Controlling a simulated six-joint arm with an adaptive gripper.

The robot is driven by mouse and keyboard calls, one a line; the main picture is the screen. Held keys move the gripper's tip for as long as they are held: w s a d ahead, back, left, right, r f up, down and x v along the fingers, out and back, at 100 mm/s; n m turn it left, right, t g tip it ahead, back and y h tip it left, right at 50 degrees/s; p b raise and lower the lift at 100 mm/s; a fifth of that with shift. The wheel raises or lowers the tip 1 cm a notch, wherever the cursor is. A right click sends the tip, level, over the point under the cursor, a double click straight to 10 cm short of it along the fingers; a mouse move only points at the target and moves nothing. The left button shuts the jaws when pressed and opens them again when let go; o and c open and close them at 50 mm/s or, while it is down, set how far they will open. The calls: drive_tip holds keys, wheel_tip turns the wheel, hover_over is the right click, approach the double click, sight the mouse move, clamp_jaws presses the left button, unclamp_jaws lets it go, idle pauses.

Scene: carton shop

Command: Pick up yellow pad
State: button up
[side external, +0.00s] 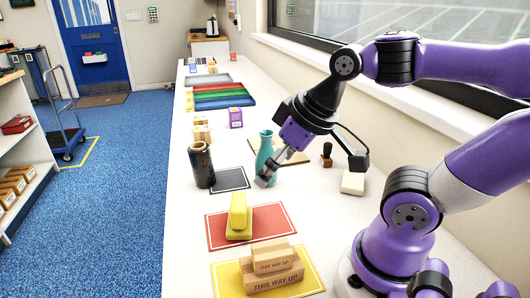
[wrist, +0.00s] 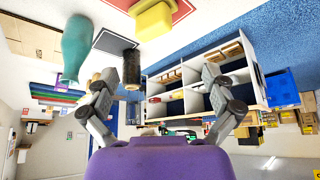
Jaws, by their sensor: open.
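The yellow pad (side external: 238,216) is a yellow block with a raised upper part, resting on a red mat (side external: 272,228) with a pale border. In the wrist view, the yellow pad (wrist: 153,20) is at the top, partly cut off, on the red mat (wrist: 183,8). My gripper (side external: 264,180) is above the table, apart from the pad and beyond it in the side view, next to the teal vase. In the wrist view my gripper (wrist: 158,82) has its fingers spread wide, with nothing held between them.
A teal vase (side external: 265,152) stands close to my gripper. A dark cylinder (side external: 202,165) stands beside a dark mat (side external: 231,180). Stacked "THIS WAY UP" blocks (side external: 273,270) sit on a yellow mat (side external: 222,281) in front. A cream block (side external: 352,183) lies at the right.

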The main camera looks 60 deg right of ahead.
drive_tip(key=n+g+y, duration=0.2)
drive_tip(key=n, duration=0.4)
approach(239, 201)
drive_tip(key=x, duration=1)
drive_tip(key=shift+w+f, duration=0.1)
drive_tip(key=shift+f, duration=0.15)
drive_tip(key=c, duration=0.9)
